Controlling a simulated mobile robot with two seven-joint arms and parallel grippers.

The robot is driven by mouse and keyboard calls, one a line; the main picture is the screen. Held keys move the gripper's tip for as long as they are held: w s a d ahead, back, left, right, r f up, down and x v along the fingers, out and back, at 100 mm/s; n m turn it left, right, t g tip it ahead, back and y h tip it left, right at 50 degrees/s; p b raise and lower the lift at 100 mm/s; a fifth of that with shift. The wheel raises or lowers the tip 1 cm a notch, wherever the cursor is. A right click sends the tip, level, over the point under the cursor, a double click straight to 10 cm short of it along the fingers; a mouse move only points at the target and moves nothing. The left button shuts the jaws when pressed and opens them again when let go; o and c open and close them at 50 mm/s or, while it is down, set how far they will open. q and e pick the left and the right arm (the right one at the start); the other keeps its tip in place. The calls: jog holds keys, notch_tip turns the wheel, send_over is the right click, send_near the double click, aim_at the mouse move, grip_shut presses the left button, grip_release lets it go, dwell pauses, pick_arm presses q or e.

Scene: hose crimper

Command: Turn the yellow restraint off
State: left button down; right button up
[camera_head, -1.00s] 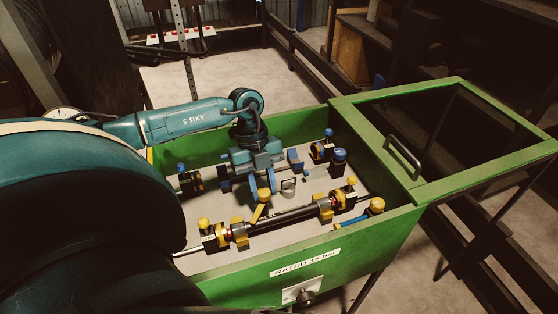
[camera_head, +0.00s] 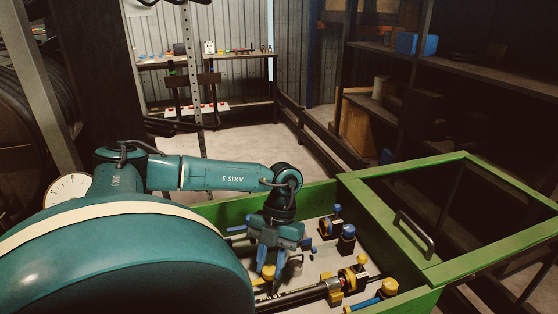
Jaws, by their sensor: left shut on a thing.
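My left gripper (camera_head: 271,265) reaches down into the green-walled test box, its two blue fingers close together. It is shut on what appears to be the yellow knob (camera_head: 268,273) of the restraint lever, which shows at the fingertips. The lever's lower part is hard to make out. A dark hose or bar (camera_head: 300,297) runs along the box floor just in front, with a yellow-and-black clamp (camera_head: 335,291) on it. My right gripper is not in view.
The green box (camera_head: 222,213) has an open framed lid (camera_head: 447,272) with a handle (camera_head: 414,232) at right. Shelves (camera_head: 470,75) stand behind right.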

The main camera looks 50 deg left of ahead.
pick_arm(q)
jog(key=shift+m, duration=0.5)
jog(key=c, duration=1.1)
grip_release()
jog(key=shift+r, duration=0.1)
jog(key=v, duration=1.3)
jog(key=shift+d, duration=0.15)
